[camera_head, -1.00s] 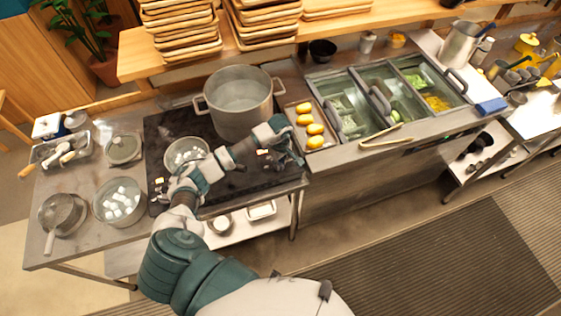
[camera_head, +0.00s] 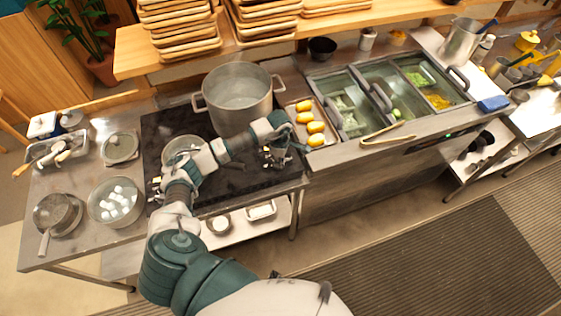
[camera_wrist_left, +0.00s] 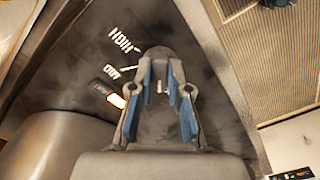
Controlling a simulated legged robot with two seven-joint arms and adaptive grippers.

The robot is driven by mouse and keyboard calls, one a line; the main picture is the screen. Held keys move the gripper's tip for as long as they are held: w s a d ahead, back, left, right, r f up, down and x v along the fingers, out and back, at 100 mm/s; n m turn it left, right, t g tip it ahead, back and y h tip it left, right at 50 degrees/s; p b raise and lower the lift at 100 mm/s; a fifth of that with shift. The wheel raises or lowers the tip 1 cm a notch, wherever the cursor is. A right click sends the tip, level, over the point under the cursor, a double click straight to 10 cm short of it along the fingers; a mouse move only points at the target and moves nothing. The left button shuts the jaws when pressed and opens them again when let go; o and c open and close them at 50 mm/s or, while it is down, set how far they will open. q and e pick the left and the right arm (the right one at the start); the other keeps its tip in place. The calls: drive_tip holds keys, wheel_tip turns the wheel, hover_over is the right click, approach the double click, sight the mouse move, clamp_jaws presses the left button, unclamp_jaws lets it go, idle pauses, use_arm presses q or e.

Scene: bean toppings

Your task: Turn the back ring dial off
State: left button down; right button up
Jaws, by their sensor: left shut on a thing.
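The dark cooktop (camera_head: 225,185) stands on the counter, with a large steaming pot (camera_head: 238,98) at its back. In the head view my left gripper (camera_head: 276,157) is low over the cooktop's right side. In the left wrist view its blue-padded fingers (camera_wrist_left: 160,95) are closed about a dark round dial (camera_wrist_left: 158,53), whose rounded end shows past the fingertips. White HIGH and MED markings (camera_wrist_left: 117,55) lie beside it, with a small glowing indicator (camera_wrist_left: 117,100). The dial is hidden in the head view, and I cannot tell its setting. My right gripper is not in view.
A tray of yellow items (camera_head: 316,127) sits right of the cooktop, close to my gripper. A small pot (camera_head: 180,145) is partly behind my arm. A bowl of white cubes (camera_head: 117,203) stands at left. Tongs (camera_head: 388,133) lie by the topping bins.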

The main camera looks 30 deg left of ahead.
use_arm(q)
drive_tip(key=shift+w+a+r+n, duration=0.15)
drive_tip(key=shift+a+n, duration=0.1)
drive_tip(key=shift+n, duration=0.75)
drive_tip(key=shift+n+b, duration=0.4)
drive_tip(key=shift+n, duration=0.2)
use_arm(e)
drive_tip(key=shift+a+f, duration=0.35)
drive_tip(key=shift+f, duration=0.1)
use_arm(q)
drive_tip(key=c, duration=1.1)
unclamp_jaws()
drive_tip(key=shift+c, duration=0.2)
drive_tip(key=shift+a, duration=0.1)
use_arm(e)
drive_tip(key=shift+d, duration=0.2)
use_arm(q)
drive_tip(key=shift+a, duration=0.1)
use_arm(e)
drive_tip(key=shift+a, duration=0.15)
